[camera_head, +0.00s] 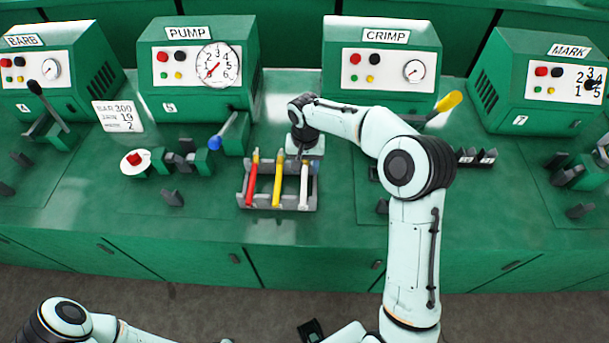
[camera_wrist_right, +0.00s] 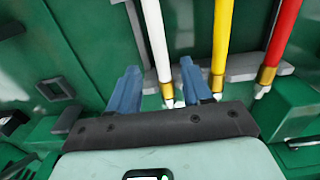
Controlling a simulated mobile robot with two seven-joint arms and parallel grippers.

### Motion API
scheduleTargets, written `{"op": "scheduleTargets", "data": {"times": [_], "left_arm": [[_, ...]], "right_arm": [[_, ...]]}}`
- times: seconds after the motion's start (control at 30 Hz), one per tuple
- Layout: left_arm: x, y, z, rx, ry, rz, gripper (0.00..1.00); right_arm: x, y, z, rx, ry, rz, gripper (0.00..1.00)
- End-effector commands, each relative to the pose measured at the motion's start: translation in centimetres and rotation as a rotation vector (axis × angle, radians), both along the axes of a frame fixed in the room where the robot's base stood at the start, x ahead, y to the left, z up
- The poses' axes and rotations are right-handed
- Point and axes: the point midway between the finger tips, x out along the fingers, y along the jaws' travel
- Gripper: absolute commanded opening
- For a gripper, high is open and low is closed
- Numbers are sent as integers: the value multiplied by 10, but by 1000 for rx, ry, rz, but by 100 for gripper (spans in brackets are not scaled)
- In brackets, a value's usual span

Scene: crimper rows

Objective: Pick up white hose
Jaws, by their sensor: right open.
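The white hose (camera_head: 304,186) lies in the right slot of a grey rack (camera_head: 247,202), with its brass end toward the machines. My right gripper (camera_head: 303,153) is over the far end of the rack, at that end of the hose. In the right wrist view its two blue fingers (camera_wrist_right: 160,88) are apart. The white hose (camera_wrist_right: 156,38) runs into the gap between them, and its brass tip shows there. I cannot tell whether a finger touches it.
A yellow hose (camera_head: 278,184) and a red hose (camera_head: 252,184) lie beside the white one in the rack. The yellow hose's end (camera_wrist_right: 217,84) is close to one finger. The PUMP machine (camera_head: 197,60) and CRIMP machine (camera_head: 382,65) stand behind. The bench front is clear.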

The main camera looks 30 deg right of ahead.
Motion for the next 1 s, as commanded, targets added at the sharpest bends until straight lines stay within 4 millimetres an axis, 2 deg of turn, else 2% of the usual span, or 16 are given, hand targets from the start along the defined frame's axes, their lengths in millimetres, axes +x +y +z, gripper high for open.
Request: {"op": "scheduleTargets", "data": {"times": [0.1,0.2,0.47,0.57,0.6,0.63,1.0], "left_arm": [[0,0,0,0,-1,0,44],[0,0,0,0,0,0,44],[0,0,0,0,0,0,44],[0,0,0,0,0,0,44],[0,0,0,0,0,0,44],[0,0,0,0,0,0,44],[0,0,1,0,-1,0,44]], "right_arm": [[1,1,-19,1,3,0,49],[1,1,-28,0,1,0,49],[1,1,-30,0,0,-1,49],[1,1,-30,0,0,-1,20],[1,1,-30,0,0,0,7],[1,1,-30,-1,-1,0,0],[2,1,-25,-1,-3,0,0]]}}
